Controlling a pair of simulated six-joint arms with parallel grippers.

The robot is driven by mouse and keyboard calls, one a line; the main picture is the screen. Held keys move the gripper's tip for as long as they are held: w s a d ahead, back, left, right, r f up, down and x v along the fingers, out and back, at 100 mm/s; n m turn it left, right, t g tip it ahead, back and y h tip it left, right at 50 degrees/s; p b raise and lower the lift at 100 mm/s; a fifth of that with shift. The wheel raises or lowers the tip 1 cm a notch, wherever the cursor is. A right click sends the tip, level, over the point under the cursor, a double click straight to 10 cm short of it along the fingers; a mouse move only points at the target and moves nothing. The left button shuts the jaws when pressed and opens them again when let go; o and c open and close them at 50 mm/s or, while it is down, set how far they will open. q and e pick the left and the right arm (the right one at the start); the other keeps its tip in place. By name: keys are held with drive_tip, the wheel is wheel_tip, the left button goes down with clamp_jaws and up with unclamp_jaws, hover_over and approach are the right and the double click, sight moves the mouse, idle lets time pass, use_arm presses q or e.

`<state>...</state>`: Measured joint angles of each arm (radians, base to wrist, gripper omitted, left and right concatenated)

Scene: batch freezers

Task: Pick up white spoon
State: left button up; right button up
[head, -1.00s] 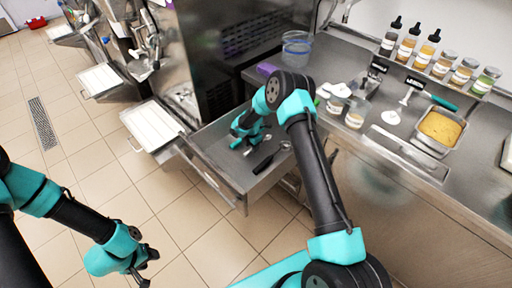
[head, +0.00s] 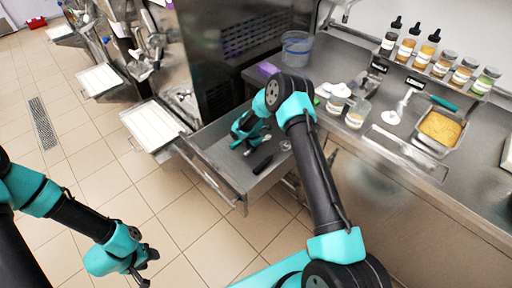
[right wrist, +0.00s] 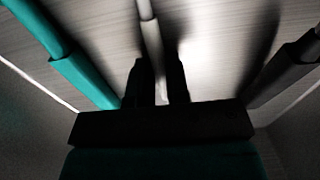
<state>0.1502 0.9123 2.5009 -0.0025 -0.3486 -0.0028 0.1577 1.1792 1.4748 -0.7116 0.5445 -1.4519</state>
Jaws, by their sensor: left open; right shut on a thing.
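My right gripper (head: 250,138) is down inside the open metal drawer (head: 213,183), mostly hidden by its own arm in the head view. In the right wrist view its two dark fingers (right wrist: 157,78) are shut on a slim whitish handle, which I take as the white spoon (right wrist: 151,35). The spoon's far end is out of frame. A teal-handled tool (right wrist: 75,65) lies to the left of the fingers and a dark-handled tool (right wrist: 285,78) to the right. My left gripper (head: 143,272) is open and empty over the tiled floor.
A dark handle (head: 262,164) shows in the drawer in the head view. The steel counter (head: 400,195) at right carries small jars (head: 357,114), a yellow-filled pan (head: 440,127) and several bottles (head: 408,42). A clear tub (head: 296,48) stands behind. The floor at left is open.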

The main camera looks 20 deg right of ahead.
clamp_jaws()
wheel_tip(320, 180, up, 10)
idle(0.6)
idle(0.4)
